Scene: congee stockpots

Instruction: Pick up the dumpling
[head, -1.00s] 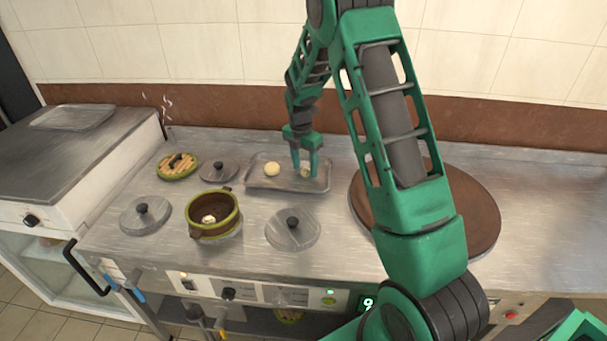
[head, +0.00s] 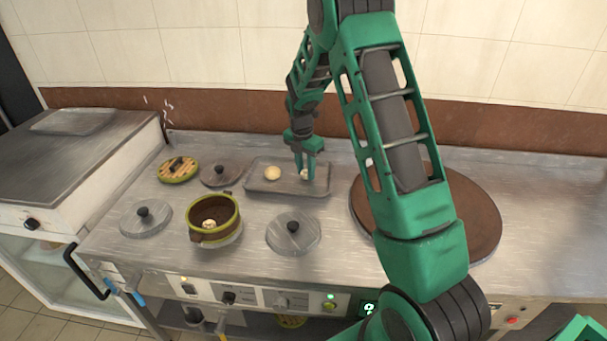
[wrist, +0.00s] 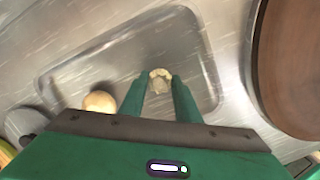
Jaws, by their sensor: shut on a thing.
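In the head view a pale dumpling (head: 304,174) sits between the fingertips of my gripper (head: 306,172), over the right part of a metal tray (head: 290,190). In the wrist view the dumpling (wrist: 160,80) shows between the two green fingers of my gripper (wrist: 160,88), which are shut on it. The fingers cover part of it. I cannot tell whether it still touches the tray. A second dumpling (head: 272,173) lies on the left part of the tray, apart from my gripper; it also shows in the wrist view (wrist: 99,102).
A green-rimmed pot (head: 213,222) with a pale piece inside stands at the front left. Lids (head: 293,232) lie around it, and a bamboo-topped lid (head: 178,168) is behind. A large round brown board (head: 475,215) is right of the tray. The counter beyond it is clear.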

